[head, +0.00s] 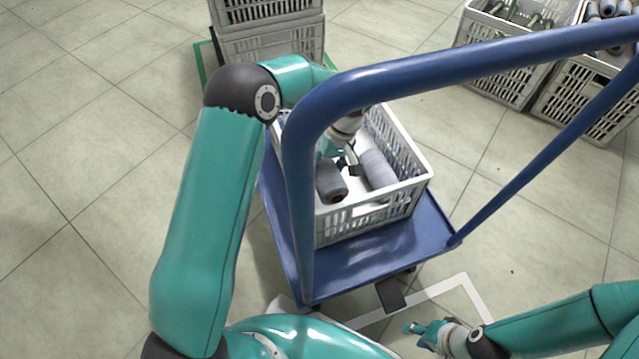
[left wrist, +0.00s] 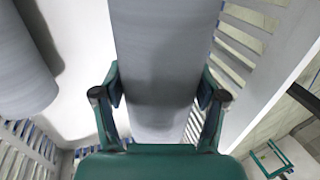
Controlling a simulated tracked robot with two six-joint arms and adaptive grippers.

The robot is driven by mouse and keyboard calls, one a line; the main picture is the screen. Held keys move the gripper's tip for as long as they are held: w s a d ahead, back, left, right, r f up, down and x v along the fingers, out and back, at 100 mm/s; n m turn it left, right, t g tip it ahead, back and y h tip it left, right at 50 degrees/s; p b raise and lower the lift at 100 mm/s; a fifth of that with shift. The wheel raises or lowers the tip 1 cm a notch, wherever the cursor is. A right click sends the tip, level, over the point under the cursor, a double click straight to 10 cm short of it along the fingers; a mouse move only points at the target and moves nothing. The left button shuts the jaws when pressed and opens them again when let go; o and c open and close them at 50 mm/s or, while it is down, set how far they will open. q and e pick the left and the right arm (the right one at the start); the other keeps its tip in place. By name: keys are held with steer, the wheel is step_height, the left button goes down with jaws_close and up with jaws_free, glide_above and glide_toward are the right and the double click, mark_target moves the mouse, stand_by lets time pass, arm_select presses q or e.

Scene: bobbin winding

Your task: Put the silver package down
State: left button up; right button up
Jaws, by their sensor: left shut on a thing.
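The silver package (head: 329,180) is a grey roll with a dark core end, inside the white crate (head: 405,203) in the head view. My left gripper (head: 340,166) reaches down into the crate and is shut on this roll. In the left wrist view the held silver package (left wrist: 160,60) stands between both fingers. A second grey roll (head: 377,168) lies to its right in the head view, apart from it. Whether the held roll touches the crate floor cannot be told. My right gripper (head: 415,328) is low at the bottom right, outside the crate; its finger gap is unclear.
The crate stands on a blue cart (head: 375,254) whose blue handle (head: 450,62) arches across the view near my left arm. Grey crates (head: 268,45) are stacked behind. More crates with rolls (head: 602,12) stand at the upper right. The tiled floor at left is clear.

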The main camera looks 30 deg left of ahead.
mark_target(333, 162)
arm_select(q)
step_height(333, 162, down, 6)
steer(key=shift+r+b, duration=0.1)
steer(key=shift+b, duration=0.9)
steer(key=o, duration=1.4)
steer(key=shift+c, duration=0.2)
steer(key=shift+r, duration=0.15)
steer(key=p+v, duration=0.4)
steer(key=v, duration=0.8)
steer(key=shift+p, duration=0.4)
